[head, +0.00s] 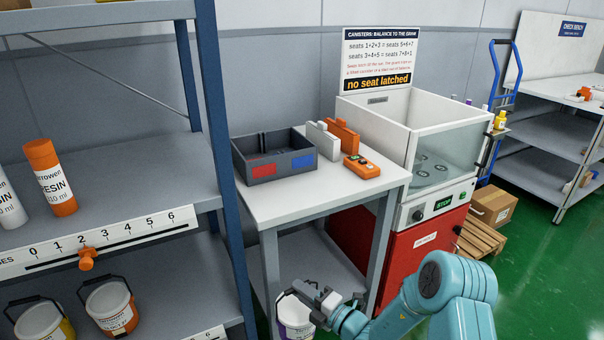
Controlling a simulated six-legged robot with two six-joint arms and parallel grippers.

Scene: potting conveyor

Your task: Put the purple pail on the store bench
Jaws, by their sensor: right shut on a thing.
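The purple pail (295,318) is a white bucket with purple low on its side, at the bottom middle of the head view. My right gripper (312,300) is shut on it at its top, in front of the white-topped table's legs. The pail's lower part is cut off by the picture's edge. No bench in view carries a readable store label, so I cannot tell which is the store bench. My left gripper is not in view.
A white-topped table (279,207) holds a dark divided tray (262,171), grey and orange holders and an orange device (362,166). A shelf rack (120,170) stands left with bottles and two pails below. A red-based machine (415,262) and check bench (548,148) stand right.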

